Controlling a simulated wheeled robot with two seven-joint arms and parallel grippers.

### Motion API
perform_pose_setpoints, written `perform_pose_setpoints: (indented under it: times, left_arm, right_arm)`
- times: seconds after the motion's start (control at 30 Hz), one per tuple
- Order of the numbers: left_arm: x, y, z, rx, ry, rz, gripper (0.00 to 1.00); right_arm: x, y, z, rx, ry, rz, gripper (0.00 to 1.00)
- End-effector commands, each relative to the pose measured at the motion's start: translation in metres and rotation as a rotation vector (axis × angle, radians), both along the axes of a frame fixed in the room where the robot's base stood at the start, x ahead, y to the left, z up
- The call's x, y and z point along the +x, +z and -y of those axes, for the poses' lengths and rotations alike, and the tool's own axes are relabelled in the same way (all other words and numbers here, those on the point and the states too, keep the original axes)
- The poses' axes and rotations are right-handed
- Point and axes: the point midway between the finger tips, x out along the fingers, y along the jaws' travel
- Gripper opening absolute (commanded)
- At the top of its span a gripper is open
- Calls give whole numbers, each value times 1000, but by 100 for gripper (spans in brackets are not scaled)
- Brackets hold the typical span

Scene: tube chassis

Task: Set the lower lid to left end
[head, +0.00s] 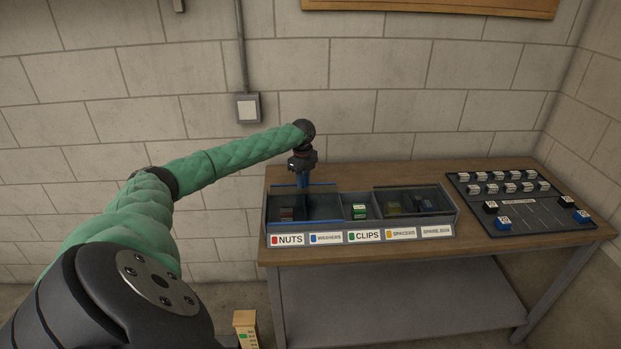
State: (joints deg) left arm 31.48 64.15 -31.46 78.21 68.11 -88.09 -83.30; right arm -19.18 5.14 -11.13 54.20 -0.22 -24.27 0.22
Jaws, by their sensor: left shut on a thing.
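A long grey tray (350,224) with labelled compartments stands on the bench. A see-through, blue-edged lid (322,219) lies over its left end, above the nuts and washers labels. A second, dark-edged see-through lid (409,212) covers the right part, over the spacers and spare labels. Which lid runs lower is hard to tell at this size. My left gripper (303,186) points down at the left part of the tray, shut on what looks like the blue-edged lid. The exact contact is too small to see. My right gripper is out of view.
The wooden bench (500,253) stands against a block wall. Right of the tray, a dark board (530,206) carries several white-topped blocks. The middle compartment between the lids shows a green-and-white clips block (359,211). A switch box (247,108) is on the wall.

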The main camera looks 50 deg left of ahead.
Motion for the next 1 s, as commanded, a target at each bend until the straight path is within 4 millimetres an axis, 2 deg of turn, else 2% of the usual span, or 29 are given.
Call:
perform_pose_setpoints:
  times: [0.37, 0.4, 0.5, 0.77, 0.9, 0.97, 1.0]
  left_arm:
    - [-3, 0, -3, 2, 2, -3, 0]
    - [-3, 0, -3, 3, 2, -4, 29]
    - [-3, 0, -3, 2, 2, -3, 45]
    - [-2, 0, -2, 1, 1, -2, 45]
    - [-2, 7, -3, 2, 1, 0, 45]
    - [-2, 13, -3, 2, 1, 1, 45]
    - [-2, 18, -4, 2, 2, 1, 45]
  right_arm:
    - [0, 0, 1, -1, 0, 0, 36]
    - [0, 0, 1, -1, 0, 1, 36]
    - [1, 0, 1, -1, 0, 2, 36]
    - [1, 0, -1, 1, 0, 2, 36]
    - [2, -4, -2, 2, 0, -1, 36]
    - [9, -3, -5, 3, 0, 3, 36]
    - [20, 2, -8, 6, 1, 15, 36]
